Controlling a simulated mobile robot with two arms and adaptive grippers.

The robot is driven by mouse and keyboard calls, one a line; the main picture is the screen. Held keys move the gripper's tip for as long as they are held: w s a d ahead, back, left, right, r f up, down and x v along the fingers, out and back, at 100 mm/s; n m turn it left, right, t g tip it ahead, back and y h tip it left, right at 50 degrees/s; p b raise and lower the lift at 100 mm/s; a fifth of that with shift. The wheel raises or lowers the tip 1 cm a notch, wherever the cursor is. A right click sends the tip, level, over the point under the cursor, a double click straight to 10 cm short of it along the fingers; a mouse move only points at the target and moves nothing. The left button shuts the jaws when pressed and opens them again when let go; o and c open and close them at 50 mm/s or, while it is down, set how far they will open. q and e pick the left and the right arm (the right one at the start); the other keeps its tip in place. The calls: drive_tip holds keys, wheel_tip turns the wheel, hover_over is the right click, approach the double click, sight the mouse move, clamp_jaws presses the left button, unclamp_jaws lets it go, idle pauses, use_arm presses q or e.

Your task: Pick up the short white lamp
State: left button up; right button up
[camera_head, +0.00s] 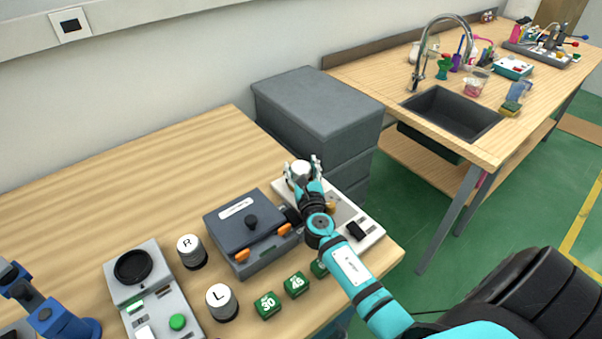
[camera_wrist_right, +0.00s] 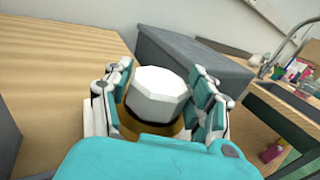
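The short white lamp (camera_head: 300,169) stands at the back of a white device on the wooden table. In the right wrist view its faceted white top (camera_wrist_right: 157,94) is large and central, with a brownish-gold part below it. My right gripper (camera_head: 303,167) has its fingers on either side of the lamp. In the wrist view the fingers (camera_wrist_right: 160,97) are spread, with the lamp between them and narrow gaps showing beside it. Firm contact is not visible. The lamp's lower part is partly hidden by the gripper.
A dark grey box (camera_head: 244,222) with orange latches stands left of my right arm. White-topped knobs R (camera_head: 189,246) and L (camera_head: 219,297) and green blocks (camera_head: 296,284) are nearby. Grey stacked boxes (camera_head: 318,108) stand behind the table. The table's back left is clear.

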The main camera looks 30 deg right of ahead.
sight(301, 166)
drive_tip(key=c, duration=0.6)
drive_tip(key=shift+r, duration=0.1)
drive_tip(key=shift+r, duration=0.25)
wheel_tip(301, 166, up, 3)
drive_tip(key=shift+r+p, duration=0.2)
drive_tip(key=shift+p, duration=1.05)
drive_tip(key=shift+s+a+r+b, duration=0.15)
drive_tip(key=shift+s+a+b, duration=0.2)
drive_tip(key=shift+s, duration=2.3)
drive_tip(key=shift+s+a+r+b, duration=0.25)
drive_tip(key=shift+s+a, duration=0.1)
drive_tip(key=shift+s, duration=2.35)
drive_tip(key=shift+s+a+r+b, duration=0.1)
drive_tip(key=shift+s+a+b, duration=0.25)
drive_tip(key=shift+s, duration=2.3)
